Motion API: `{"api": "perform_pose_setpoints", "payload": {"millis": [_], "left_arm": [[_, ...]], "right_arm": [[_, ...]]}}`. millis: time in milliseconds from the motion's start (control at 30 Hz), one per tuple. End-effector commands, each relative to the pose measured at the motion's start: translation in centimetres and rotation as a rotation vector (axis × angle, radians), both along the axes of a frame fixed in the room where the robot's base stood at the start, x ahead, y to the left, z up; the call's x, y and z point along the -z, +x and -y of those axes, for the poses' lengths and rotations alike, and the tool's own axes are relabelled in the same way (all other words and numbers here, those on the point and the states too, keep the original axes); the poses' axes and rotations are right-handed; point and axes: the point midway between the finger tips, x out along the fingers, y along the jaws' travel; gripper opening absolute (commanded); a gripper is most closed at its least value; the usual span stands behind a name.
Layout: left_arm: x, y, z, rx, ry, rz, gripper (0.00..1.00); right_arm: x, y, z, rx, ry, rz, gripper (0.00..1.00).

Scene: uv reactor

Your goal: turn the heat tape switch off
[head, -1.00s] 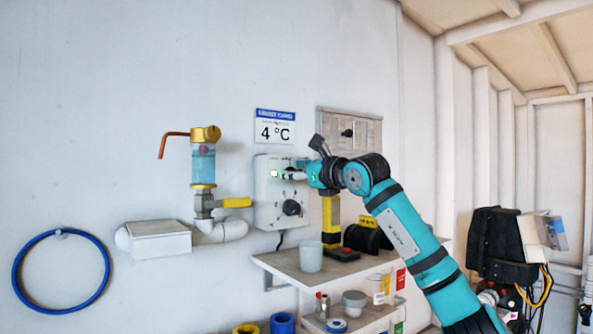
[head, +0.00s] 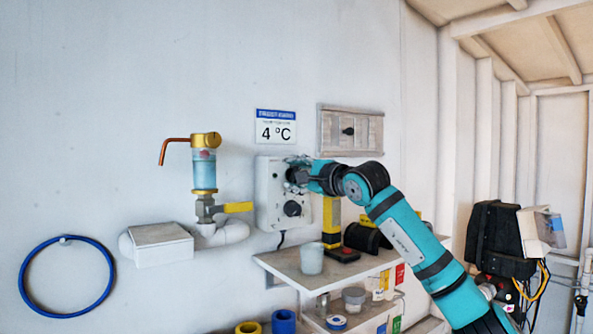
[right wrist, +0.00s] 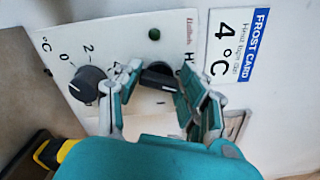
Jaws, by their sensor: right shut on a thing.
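The white control box (head: 266,205) is mounted on the wall under the frost card. Its black switch knob (right wrist: 158,78) lies between the fingers of my right gripper (right wrist: 162,84) in the right wrist view. The right gripper (head: 294,176) is shut on this knob at the upper part of the box and hides it in the head view. The round indicator (right wrist: 154,34) above the knob looks dark green and unlit. A second dark dial (right wrist: 88,84) with a numbered scale sits beside the gripper; it also shows low on the box (head: 292,209). My left gripper is out of view.
The frost card (head: 276,127) reading 4 °C hangs above the box. A yellow-handled valve (head: 238,207) and pipe are close on the left. A shelf (head: 300,285) with a cup (head: 311,258) and other items lies below.

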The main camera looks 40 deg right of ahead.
Motion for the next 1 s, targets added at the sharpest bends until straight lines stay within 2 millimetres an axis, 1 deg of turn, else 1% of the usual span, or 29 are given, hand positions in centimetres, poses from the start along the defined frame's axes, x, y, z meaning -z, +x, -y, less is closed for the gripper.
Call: {"api": "perform_pose_setpoints", "payload": {"millis": [33, 200, 500, 700, 1000], "left_arm": [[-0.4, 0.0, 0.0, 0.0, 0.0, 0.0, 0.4], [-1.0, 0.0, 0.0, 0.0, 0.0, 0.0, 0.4], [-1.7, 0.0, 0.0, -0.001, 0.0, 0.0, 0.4], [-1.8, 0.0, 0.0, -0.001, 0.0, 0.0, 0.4], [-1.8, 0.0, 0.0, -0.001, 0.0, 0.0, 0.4]], "right_arm": [[-0.1, 0.0, 0.0, -0.001, -0.042, -0.007, 0.08], [0.0, 0.0, -0.1, -0.001, -0.176, -0.022, 0.08], [0.2, 0.0, -0.1, -0.002, -0.338, -0.04, 0.08], [0.3, 0.0, -0.1, -0.002, -0.385, -0.046, 0.08], [0.4, 0.1, -0.1, -0.002, -0.402, -0.048, 0.08]]}}
